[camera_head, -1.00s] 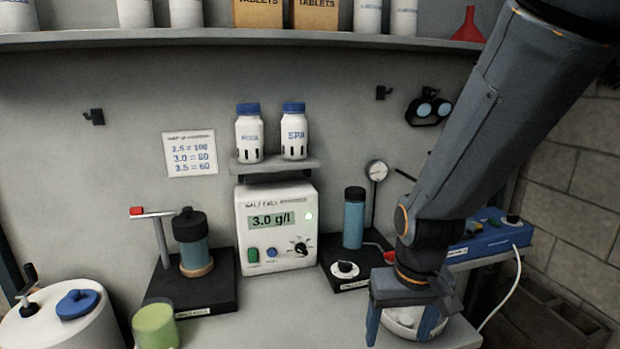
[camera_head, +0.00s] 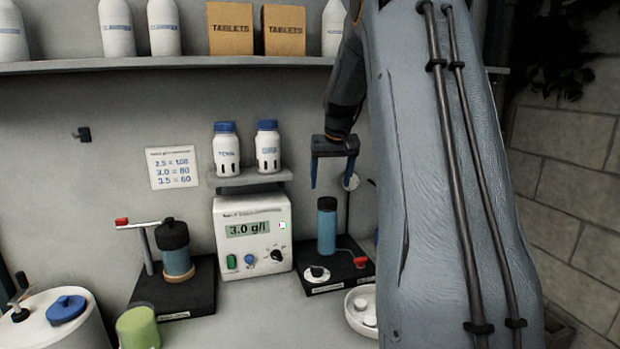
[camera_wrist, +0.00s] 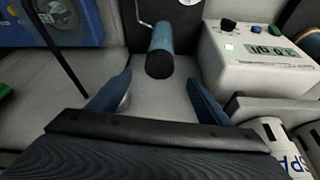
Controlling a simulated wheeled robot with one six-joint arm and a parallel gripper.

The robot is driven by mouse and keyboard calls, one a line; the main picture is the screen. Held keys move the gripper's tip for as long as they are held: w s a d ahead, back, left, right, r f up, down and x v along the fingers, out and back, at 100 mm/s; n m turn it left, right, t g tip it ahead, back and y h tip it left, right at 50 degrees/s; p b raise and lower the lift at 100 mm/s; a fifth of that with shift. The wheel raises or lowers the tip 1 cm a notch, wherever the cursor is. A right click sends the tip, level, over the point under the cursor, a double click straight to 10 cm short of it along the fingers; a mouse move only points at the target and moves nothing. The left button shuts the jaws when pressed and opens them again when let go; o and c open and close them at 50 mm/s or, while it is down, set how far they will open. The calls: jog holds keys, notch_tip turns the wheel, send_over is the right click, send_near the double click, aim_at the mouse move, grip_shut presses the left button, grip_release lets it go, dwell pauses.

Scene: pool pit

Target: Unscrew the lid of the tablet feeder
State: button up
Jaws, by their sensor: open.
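Two blue cylinders stand on black bases, and I cannot read which is the tablet feeder. The right cylinder (camera_head: 327,233) is upright with a dark cap (camera_head: 327,203); the wrist view shows this cap (camera_wrist: 159,66) end on. The left cylinder (camera_head: 178,263) has a wide black lid (camera_head: 172,235) and a tan ring at its foot. My gripper (camera_head: 331,185) is open and empty, pointing down near the right cylinder's cap, seemingly above it. In the wrist view, the cap lies just beyond the gap between my fingers (camera_wrist: 158,82). Contact is not visible.
A red-tipped arm (camera_head: 122,222) stands beside the left cylinder. A meter reading 3.0 g/l (camera_head: 252,240) is between the bases, below a small shelf with two blue-capped bottles (camera_head: 268,148). A white bowl of tablets (camera_head: 349,303) is at front right, partly behind my arm.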

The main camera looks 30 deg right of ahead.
aim_at(327, 200)
jog(key=shift+p+x, duration=1.4)
jog(key=shift+x, duration=2.5)
jog(key=shift+w+d+r, duration=0.1)
jog(key=shift+w, duration=0.05)
jog(key=c, duration=1.1)
jog(key=shift+d+n+t+y+p, duration=0.15)
jog(key=shift+n+t+y+p, duration=0.2)
jog(key=shift+n, duration=0.75)
jog(key=n+y+b, duration=0.1)
jog(key=n, duration=0.2)
jog(key=shift+w+d, duration=0.1)
jog(key=shift+r+p, duration=1.05)
jog(key=shift+r, duration=1.25)
